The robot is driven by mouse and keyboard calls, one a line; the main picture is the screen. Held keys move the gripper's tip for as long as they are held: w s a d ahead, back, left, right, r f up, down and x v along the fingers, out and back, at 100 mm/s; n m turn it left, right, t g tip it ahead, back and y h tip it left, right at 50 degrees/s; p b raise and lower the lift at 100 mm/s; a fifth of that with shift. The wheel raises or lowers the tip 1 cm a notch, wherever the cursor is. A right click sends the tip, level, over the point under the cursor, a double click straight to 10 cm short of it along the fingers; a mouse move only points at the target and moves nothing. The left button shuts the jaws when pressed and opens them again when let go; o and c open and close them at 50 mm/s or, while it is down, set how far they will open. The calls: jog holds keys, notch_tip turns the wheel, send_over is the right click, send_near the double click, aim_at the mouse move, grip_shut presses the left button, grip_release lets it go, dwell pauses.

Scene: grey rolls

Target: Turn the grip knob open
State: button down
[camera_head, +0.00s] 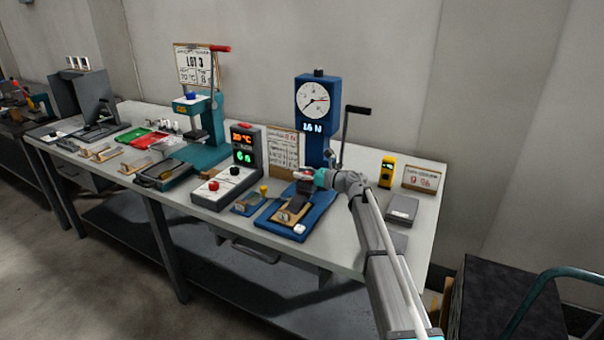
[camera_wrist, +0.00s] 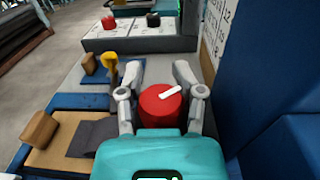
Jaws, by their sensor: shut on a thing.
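The grip knob (camera_wrist: 158,108) is a red round knob with a white pointer bar on its top. In the wrist view it sits between the two fingers of my gripper (camera_wrist: 160,88), which press on its sides. The white bar points up and to the right. In the head view my gripper (camera_head: 308,177) is at the blue tester (camera_head: 318,110), at the foot of its column. The gripper mostly covers the knob there.
A wooden block and grey strip lie on the tester's blue base (camera_head: 270,229). A black-handled crank (camera_head: 357,110) rises just behind my gripper. A control box with red and black knobs (camera_head: 225,186) stands to the left. A yellow device (camera_head: 387,171) stands to the right.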

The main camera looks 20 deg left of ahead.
jog(key=shift+d, duration=0.1)
jog(key=c, duration=0.6)
grip_release()
jog(key=shift+s+d, duration=0.15)
jog(key=shift+d, duration=2.85)
jog(key=shift+s+d, duration=0.1)
jog(key=shift+d, duration=2.9)
